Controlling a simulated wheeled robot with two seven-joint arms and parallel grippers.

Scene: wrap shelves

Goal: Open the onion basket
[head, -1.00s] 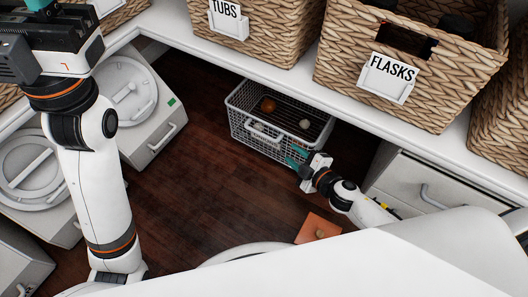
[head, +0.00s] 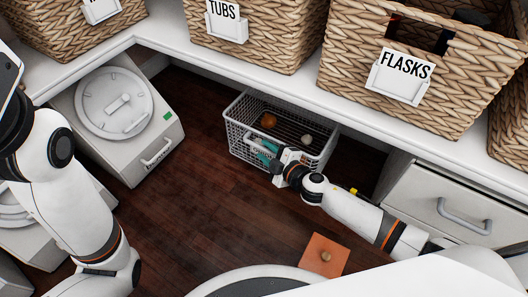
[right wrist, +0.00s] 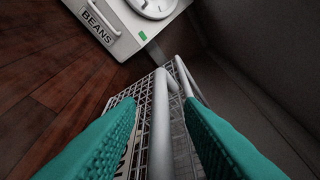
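The wire basket (head: 236,137) stands low under the shelf in the head view, with a brown round thing (head: 269,120) and a pale one (head: 306,139) inside. A label on its front is mostly hidden by my right gripper (head: 267,153), which is at the basket's front. In the right wrist view, the basket's white handle bar (right wrist: 160,115) runs between the two teal fingers of my right gripper (right wrist: 160,104). The fingers are apart, with gaps showing beside the bar. My left arm is at the left of the head view; its gripper is out of frame.
A white bin (head: 165,128) with a round lid is left of the basket; its label reads BEANS in the right wrist view (right wrist: 97,20). A drawer unit (head: 425,200) is to the right. Wicker baskets line the shelf (head: 290,85) above. An orange board (head: 322,262) lies in front.

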